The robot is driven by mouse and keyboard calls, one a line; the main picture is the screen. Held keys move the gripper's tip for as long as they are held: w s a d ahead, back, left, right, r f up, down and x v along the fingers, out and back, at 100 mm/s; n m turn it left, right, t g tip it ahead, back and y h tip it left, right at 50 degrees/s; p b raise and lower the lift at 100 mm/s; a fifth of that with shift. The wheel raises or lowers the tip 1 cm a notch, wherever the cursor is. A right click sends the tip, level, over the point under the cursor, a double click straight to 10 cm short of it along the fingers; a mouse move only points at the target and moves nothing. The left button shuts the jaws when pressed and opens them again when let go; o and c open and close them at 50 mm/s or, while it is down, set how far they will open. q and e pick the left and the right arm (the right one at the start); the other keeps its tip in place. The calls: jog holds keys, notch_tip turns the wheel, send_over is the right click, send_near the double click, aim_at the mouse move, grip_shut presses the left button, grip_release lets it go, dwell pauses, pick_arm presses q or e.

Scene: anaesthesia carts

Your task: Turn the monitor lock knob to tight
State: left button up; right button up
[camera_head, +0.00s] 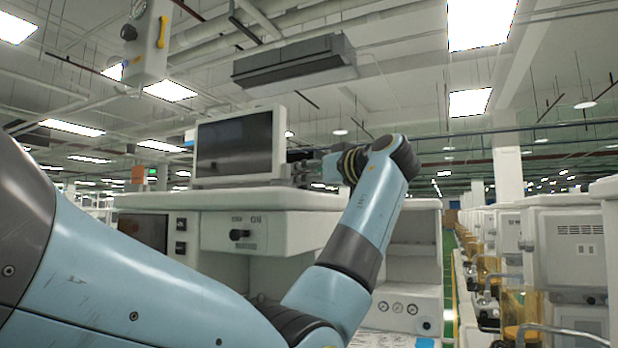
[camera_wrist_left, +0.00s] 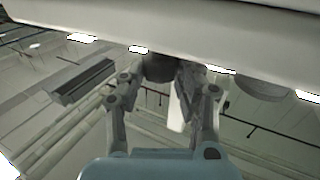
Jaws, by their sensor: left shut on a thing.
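The monitor (camera_head: 234,148) has a dark screen in a white frame and stands upright on top of a white anaesthesia cart (camera_head: 274,226). My left gripper (camera_head: 300,168) reaches in from the right and meets the monitor's right side. In the left wrist view the fingers of my left gripper (camera_wrist_left: 163,78) are closed around a dark round knob (camera_wrist_left: 158,67) by the monitor's pale casing (camera_wrist_left: 180,32). The knob's marking and turn angle cannot be read. In the head view I cannot make the knob out behind the fingers. My right gripper is not in view.
The cart's flat top (camera_head: 222,199) lies just below my left gripper. A white unit with a yellow handle (camera_head: 150,42) hangs at the upper left. More carts (camera_head: 562,255) stand in a row on the right, beside a green aisle (camera_head: 449,285).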

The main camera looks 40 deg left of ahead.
pick_arm(q)
jog(key=m+t, duration=0.1)
jog(key=t+b, duration=0.1)
jog(key=shift+s+a+f+m+t+h+b, duration=0.1)
jog(key=shift+s+f+m+t+h+b, duration=0.1)
jog(key=shift+s+m+t+h+b, duration=0.15)
jog(key=shift+r+m+t+h, duration=0.15)
jog(key=shift+m+t+h, duration=0.4)
jog(key=shift+m+t, duration=0.7)
jog(key=o, duration=1.1)
jog(key=shift+w, duration=0.15)
jog(key=shift+o, duration=0.2)
jog(key=v, duration=0.8)
